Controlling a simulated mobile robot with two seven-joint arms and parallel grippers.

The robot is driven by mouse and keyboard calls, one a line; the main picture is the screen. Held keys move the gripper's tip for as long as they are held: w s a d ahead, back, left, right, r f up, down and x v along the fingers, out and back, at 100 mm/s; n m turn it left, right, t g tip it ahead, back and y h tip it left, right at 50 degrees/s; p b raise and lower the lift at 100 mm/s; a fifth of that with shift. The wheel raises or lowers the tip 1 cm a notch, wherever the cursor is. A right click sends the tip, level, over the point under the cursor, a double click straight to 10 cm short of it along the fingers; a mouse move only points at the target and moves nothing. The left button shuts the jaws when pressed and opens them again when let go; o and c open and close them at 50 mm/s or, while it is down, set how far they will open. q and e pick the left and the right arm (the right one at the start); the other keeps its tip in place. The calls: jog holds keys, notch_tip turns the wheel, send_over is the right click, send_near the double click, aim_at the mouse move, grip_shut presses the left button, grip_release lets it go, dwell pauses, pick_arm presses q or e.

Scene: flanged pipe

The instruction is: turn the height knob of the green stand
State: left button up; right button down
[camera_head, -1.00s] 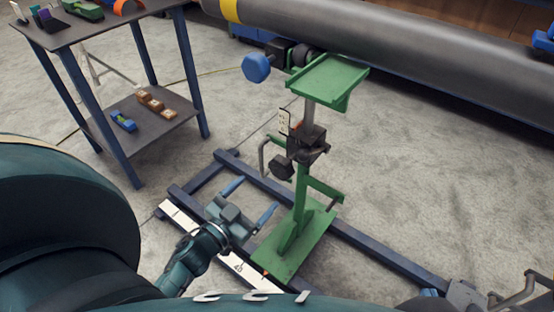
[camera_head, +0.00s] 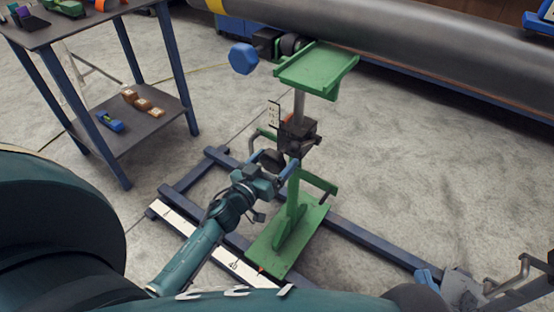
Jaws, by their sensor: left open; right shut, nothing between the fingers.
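The green stand has a flat top plate (camera_head: 318,70), a grey post and a green foot plate (camera_head: 265,250). A black clamp block (camera_head: 300,137) sits on the post, and a dark round knob (camera_head: 270,160) sticks out from it toward the lower left. My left gripper (camera_head: 274,163) is open, with one blue finger on each side of the knob in the picture. I cannot tell whether the fingers touch it. The gripper's body hides part of the stand's lower left. My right gripper cannot be made out.
A large grey pipe (camera_head: 420,48) runs behind the stand. A blue knob (camera_head: 243,58) stands out beside the top plate. Dark blue floor rails (camera_head: 375,246) run under the stand. A two-level table (camera_head: 150,125) holds small parts at left. A grey bent handle (camera_head: 515,285) is at lower right.

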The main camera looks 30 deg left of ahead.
pick_arm(q)
jog(key=shift+w+d, duration=0.1)
jog(key=shift+w, duration=0.75)
jog(key=shift+c, duration=0.3)
jog(key=c, duration=0.9)
